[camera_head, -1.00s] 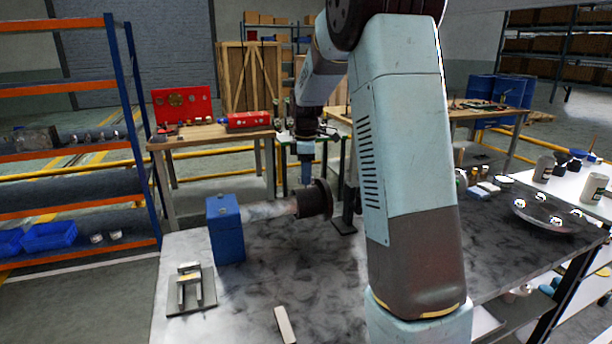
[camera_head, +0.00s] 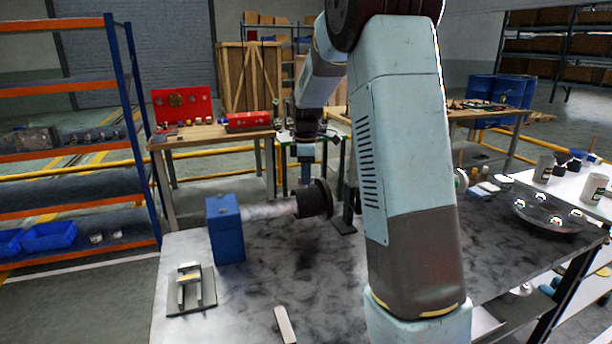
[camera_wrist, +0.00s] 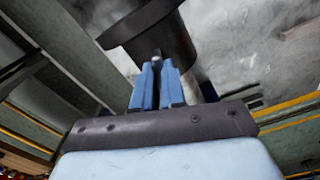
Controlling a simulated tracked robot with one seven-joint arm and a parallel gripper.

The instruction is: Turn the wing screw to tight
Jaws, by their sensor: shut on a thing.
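A dark round flanged end piece (camera_head: 316,200) sits on a pale horizontal pipe (camera_head: 268,210) that comes out of a blue block (camera_head: 226,230) on the workbench. It also fills the top of the wrist view (camera_wrist: 150,32). My gripper (camera_head: 306,181) points down at the top of this dark piece. In the wrist view its two blue fingers (camera_wrist: 157,68) are close together, with a small grey part, seemingly the wing screw (camera_wrist: 157,54), between their tips at the piece's edge. The fingers and dark piece hide most of the screw, so its turn angle cannot be told.
A small metal clamp on a plate (camera_head: 190,288) and a pale bar (camera_head: 285,324) lie at the bench front. A dark stand (camera_head: 346,212) rises just right of the end piece. A round tray (camera_head: 545,214) is at the right.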

